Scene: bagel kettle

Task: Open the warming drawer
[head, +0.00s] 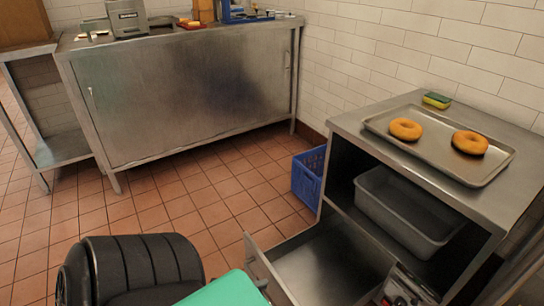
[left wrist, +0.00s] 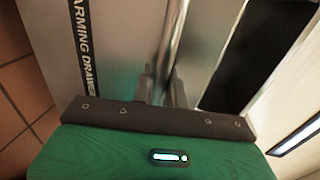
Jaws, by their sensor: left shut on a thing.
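The warming drawer (head: 318,266) is a steel drawer low in the cabinet on the right. It stands pulled out, and its empty-looking inside shows from above. Its front panel (head: 268,273) faces left in the head view. The lettering "WARMING DRAWER" (left wrist: 84,45) shows on a dark strip in the left wrist view. My left gripper (left wrist: 165,88), with a green body (head: 228,290), is at the outer side of the drawer front, shut on the drawer's handle. The handle is mostly hidden between the fingers. My right gripper does not show.
A tray (head: 440,155) with two bagels (head: 406,129) (head: 470,142) and a sponge (head: 436,101) lie on the cabinet top. A grey tub (head: 405,215) sits on the shelf above the drawer. A blue crate (head: 308,178) stands behind it. Tiled floor is clear toward the steel counter (head: 185,95).

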